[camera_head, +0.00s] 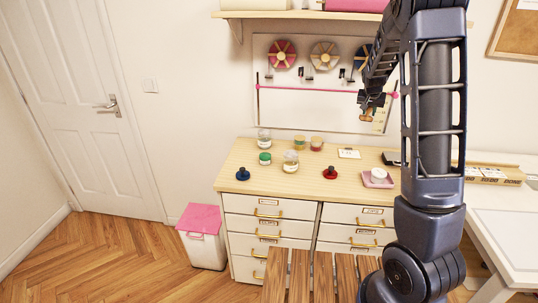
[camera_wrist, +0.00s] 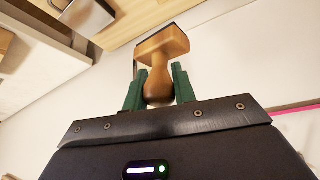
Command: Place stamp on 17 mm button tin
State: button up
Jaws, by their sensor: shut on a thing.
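My gripper (camera_head: 371,101) is raised in front of the wall board, above the cabinet top. In the wrist view its two green fingers (camera_wrist: 159,78) are shut on the handle of a wooden stamp (camera_wrist: 161,44). The stamp has a rounded handle and a wider block with a dark face pointing away from the gripper. It shows small below the gripper in the head view (camera_head: 367,117). Several small jars or tins stand on the cabinet, including a green-lidded one (camera_head: 265,158) and a clear one (camera_head: 290,162). Their labels are too small to tell which is 17 mm.
The wooden cabinet top (camera_head: 300,183) has free room at the front middle. A shelf (camera_head: 290,15) hangs above.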

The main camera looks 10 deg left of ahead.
jog(key=a+r+n+t+y, duration=0.15)
jog(key=a+n, duration=0.25)
jog(key=a, duration=1.9)
jog(key=r+n, duration=0.2)
jog(key=n, duration=0.1)
send_over(265, 154)
jog(key=shift+y, duration=0.35)
jog(key=f, duration=1.9)
jog(key=shift+w+f, duration=0.2)
jog(key=shift+f, duration=0.1)
jog(key=shift+f, duration=0.1)
jog(key=o, duration=1)
jog(key=v, duration=1.2)
